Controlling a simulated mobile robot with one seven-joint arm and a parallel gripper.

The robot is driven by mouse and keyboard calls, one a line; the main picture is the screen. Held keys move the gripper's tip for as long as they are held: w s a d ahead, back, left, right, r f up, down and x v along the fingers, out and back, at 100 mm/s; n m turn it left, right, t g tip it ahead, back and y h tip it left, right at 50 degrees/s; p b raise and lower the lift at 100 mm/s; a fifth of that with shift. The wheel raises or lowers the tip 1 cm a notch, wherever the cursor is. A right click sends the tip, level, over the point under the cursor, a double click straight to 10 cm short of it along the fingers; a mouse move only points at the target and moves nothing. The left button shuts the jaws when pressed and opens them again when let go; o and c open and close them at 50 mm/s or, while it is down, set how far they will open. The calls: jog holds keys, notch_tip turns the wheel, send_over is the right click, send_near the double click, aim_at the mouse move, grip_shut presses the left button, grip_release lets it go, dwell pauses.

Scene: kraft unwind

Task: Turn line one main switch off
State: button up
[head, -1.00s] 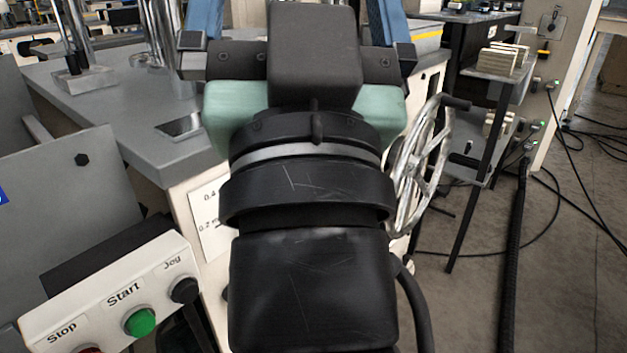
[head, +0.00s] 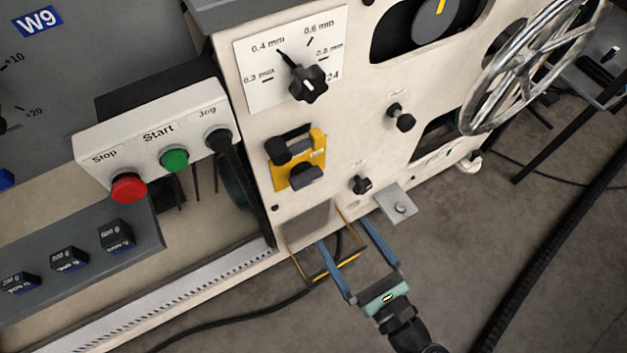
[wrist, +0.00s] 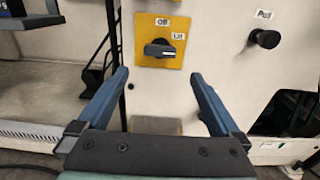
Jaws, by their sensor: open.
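The main switch is a black rotary handle (head: 306,178) on a yellow plate (head: 318,157) on the cream machine front. In the wrist view the handle (wrist: 160,49) lies about horizontal on the yellow plate (wrist: 141,38). An "Off" label sits above it and another, hard to read, sits to its upper right. My gripper (head: 341,232) is open and empty, below the plate in the head view. In the wrist view my gripper (wrist: 160,75) has its blue fingers spread either side of the handle's line, apart from it.
A control box with a red Stop button (head: 129,188), green Start button (head: 174,159) and black Jog button (head: 217,140) juts out at left. A dial (head: 308,84) is above the plate. Black knobs (head: 401,117) and a handwheel (head: 530,65) are at right.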

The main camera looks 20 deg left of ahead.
aim_at(309, 182)
jog(key=b+x, duration=0.3)
jog(key=x, duration=1)
jog(key=shift+d, duration=0.1)
jog(key=c, duration=1.1)
jog(key=shift+c, duration=0.2)
